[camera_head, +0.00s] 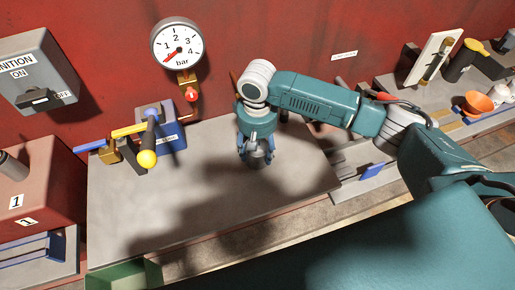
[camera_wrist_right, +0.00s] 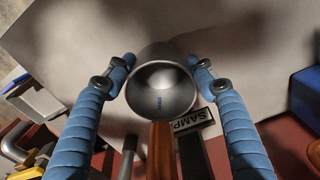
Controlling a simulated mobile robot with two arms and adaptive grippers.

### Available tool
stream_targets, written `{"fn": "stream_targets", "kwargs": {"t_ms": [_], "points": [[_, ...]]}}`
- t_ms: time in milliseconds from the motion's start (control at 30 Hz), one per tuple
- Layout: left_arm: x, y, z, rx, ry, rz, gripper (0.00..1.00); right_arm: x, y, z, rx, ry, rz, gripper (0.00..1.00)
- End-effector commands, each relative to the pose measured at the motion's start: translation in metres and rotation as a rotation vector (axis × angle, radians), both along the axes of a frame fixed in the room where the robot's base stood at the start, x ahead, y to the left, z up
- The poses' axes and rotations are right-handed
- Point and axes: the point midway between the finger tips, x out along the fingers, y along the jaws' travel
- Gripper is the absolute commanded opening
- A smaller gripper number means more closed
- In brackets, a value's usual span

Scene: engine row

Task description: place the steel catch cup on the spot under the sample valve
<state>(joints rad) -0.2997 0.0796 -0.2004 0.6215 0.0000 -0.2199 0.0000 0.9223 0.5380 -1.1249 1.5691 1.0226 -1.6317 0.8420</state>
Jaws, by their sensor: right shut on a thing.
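The steel catch cup (camera_wrist_right: 162,88) is between the two blue fingers of my right gripper (camera_wrist_right: 162,78) in the wrist view, with its open mouth facing the camera. The fingers are shut on its sides. In the head view my right gripper (camera_head: 257,158) points down over the grey bench top, and it mostly hides the cup. A label reading "SAMP" (camera_wrist_right: 194,121) lies beside the cup in the wrist view. A copper-brown part (camera_wrist_right: 162,152), perhaps of the sample valve, is close to the cup's rim. The spot is not visible. My left gripper is not in view.
A pressure gauge (camera_head: 178,45) is on the red wall, left of my right arm. The grey bench top (camera_head: 200,210) is clear in front.

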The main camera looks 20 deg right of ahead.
Motion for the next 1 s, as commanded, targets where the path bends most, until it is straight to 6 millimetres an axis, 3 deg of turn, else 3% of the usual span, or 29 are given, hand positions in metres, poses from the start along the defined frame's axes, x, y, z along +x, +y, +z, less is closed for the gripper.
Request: {"fn": "stream_targets", "kwargs": {"t_ms": [333, 367, 433, 800, 1000], "points": [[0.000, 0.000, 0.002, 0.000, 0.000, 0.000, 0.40, -0.005, -0.001, -0.014, -0.005, 0.012, 0.000, 0.27], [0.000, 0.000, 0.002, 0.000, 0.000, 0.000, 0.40, -0.005, -0.001, -0.015, -0.006, 0.013, 0.000, 0.61], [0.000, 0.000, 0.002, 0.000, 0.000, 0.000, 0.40, -0.005, -0.001, -0.015, -0.006, 0.014, 0.000, 0.74], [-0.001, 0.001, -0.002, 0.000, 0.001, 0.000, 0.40, -0.005, -0.001, -0.013, -0.005, 0.013, 0.000, 0.74], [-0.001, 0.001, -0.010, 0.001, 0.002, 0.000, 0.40, -0.003, 0.000, 0.019, 0.000, 0.009, 0.001, 0.74]]}}
